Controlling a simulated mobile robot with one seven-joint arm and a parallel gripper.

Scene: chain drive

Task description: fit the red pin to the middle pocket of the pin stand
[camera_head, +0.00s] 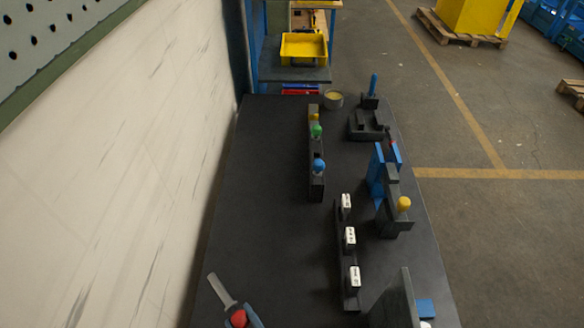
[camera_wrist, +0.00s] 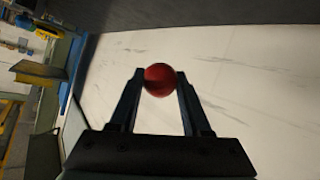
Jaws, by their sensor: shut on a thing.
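The red pin has a round red head (camera_head: 239,318) and a pale grey shank (camera_head: 221,289) that points up and left in the head view. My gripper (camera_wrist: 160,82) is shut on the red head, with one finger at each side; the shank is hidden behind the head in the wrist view. The pin stand (camera_head: 316,189) is a long dark bar on the bench, ahead and to the right of my gripper. It carries a yellow, a green and a blue ball-headed pin. A gap shows between the green and blue pins; the pocket there is too small to make out.
A dark rail with three white blocks (camera_head: 350,237) stands right of my gripper. Beyond it are a blue and dark fixture with a yellow knob (camera_head: 403,203) and a small tin (camera_head: 333,100). The left of the bench (camera_head: 265,200) is clear, beside a pale wall.

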